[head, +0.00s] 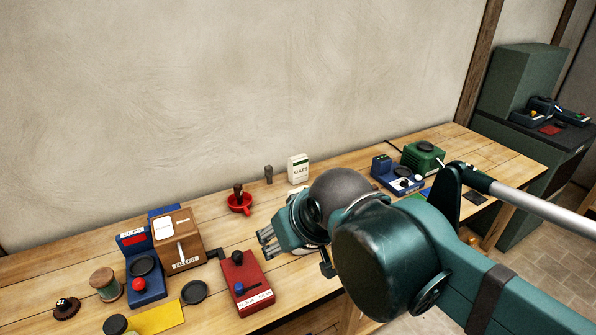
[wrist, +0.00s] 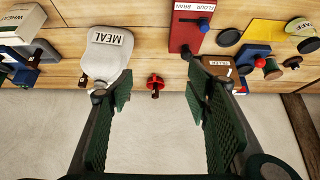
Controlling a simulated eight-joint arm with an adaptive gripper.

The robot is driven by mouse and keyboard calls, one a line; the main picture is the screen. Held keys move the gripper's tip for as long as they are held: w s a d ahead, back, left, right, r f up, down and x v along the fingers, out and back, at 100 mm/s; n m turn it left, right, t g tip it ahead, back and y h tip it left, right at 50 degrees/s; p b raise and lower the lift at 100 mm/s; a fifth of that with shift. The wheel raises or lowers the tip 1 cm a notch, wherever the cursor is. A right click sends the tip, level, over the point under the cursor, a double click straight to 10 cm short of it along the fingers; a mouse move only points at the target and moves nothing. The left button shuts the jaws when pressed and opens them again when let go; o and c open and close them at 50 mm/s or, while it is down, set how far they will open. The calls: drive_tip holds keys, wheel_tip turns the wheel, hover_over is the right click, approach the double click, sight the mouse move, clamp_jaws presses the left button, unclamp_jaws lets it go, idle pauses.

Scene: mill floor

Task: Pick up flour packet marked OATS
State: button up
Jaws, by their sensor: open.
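The white packet marked OATS (head: 299,169) stands upright on the bench near the wall in the head view, its label readable. My gripper (head: 266,243) is left of and nearer than the packet in that view, apart from it, with its fingers toward the left. In the wrist view my gripper (wrist: 158,92) is open, its two dark green pads wide apart with nothing held between them. No OATS label is readable in the wrist view.
A white bag marked MEAL (wrist: 106,57) lies near the left finger in the wrist view.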

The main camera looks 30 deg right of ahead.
drive_tip(key=w+d+r+m+g+p, duration=0.1)
drive_tip(key=w+d+r+m+p, duration=0.15)
drive_tip(key=w+r, duration=0.35)
drive_tip(key=w+d+r+m+g+p, duration=0.1)
drive_tip(key=w+d+r+m, duration=0.2)
drive_tip(key=w, duration=0.4)
drive_tip(key=m+g+h+p, duration=0.2)
drive_tip(key=m+g+p, duration=0.3)
drive_tip(key=m+p, duration=0.55)
hover_over(298, 158)
drive_tip(key=b, duration=0.2)
wheel_tip(298, 158, down, 9)
drive_tip(key=m, duration=0.2)
wheel_tip(298, 158, down, 15)
drive_tip(key=shift+a+f, duration=0.1)
drive_tip(key=shift+f, duration=0.05)
drive_tip(key=shift+f, duration=0.1)
drive_tip(key=shift+d+f, duration=0.2)
drive_tip(key=shift+f, duration=0.95)
drive_tip(key=shift+f, duration=0.1)
